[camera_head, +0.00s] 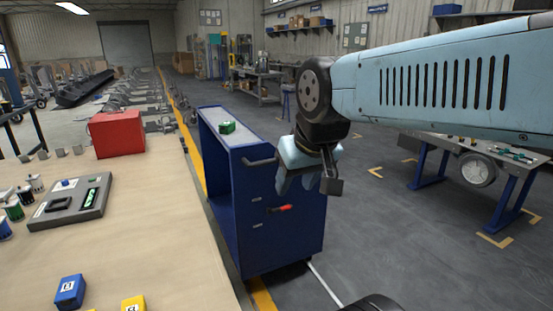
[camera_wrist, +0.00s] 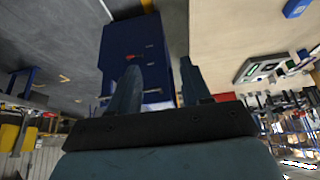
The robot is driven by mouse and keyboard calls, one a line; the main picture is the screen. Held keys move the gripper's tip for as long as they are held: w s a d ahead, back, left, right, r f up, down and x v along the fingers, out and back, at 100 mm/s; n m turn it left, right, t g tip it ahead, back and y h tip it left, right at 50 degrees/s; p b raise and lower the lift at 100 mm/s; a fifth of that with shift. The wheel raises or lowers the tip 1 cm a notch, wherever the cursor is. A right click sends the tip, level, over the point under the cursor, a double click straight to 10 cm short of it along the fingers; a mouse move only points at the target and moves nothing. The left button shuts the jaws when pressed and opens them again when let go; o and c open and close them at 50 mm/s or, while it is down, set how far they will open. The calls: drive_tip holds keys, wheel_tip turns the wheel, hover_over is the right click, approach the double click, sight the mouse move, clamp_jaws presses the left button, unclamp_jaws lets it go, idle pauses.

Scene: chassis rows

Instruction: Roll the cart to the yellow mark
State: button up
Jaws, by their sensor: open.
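The blue cart (camera_head: 280,230) stands upright on the dark floor beside the long bench in the head view. Its grey handle (camera_head: 261,161) sticks out near the top, and its far end is hidden by my gripper. My gripper (camera_head: 297,188) is open and hangs by the handle end of the cart. In the wrist view the cart (camera_wrist: 118,42) lies beyond my open fingers (camera_wrist: 160,66), with the left finger in front of it. I see no grip on the handle. Yellow floor lines (camera_head: 262,294) and yellow corner marks (camera_head: 495,240) show; I cannot tell which is the mark.
The bench (camera_head: 160,235) at left carries a red box (camera_head: 117,133) and small parts. A blue-legged worktable (camera_head: 424,160) stands at right. Open floor (camera_head: 385,225) lies between cart and worktable.

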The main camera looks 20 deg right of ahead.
drive_tip(key=shift+o, duration=0.3)
drive_tip(key=w+a+g+y, duration=0.1)
drive_tip(key=w+a, duration=0.1)
drive_tip(key=w, duration=0.5)
drive_tip(key=shift+m+y, duration=0.3)
drive_tip(key=shift+m, duration=0.1)
drive_tip(key=w+d+f+m+y, duration=0.1)
drive_tip(key=w+d+f+y, duration=0.1)
drive_tip(key=w, duration=0.6)
drive_tip(key=w+d+f+m+y, duration=0.2)
drive_tip(key=w, duration=0.7)
drive_tip(key=w+d+f+m+y, duration=0.1)
drive_tip(key=w+d+f+y, duration=0.1)
drive_tip(key=w, duration=0.6)
drive_tip(key=w+d+f+m+t, duration=0.3)
drive_tip(key=w+d+f, duration=0.3)
drive_tip(key=d, duration=0.4)
drive_tip(key=w+d+f+m+t, duration=0.3)
drive_tip(key=w+d+f+t, duration=0.15)
drive_tip(key=d, duration=0.45)
drive_tip(key=w+d+f+m+t, duration=0.3)
drive_tip(key=w+d+f, duration=0.3)
drive_tip(key=d, duration=0.4)
drive_tip(key=f+x, duration=0.1)
drive_tip(key=x, duration=1.3)
drive_tip(key=shift+d+h, duration=0.25)
drive_tip(key=shift+h, duration=0.15)
drive_tip(key=shift+f+g, duration=0.1)
drive_tip(key=shift+g, duration=0.15)
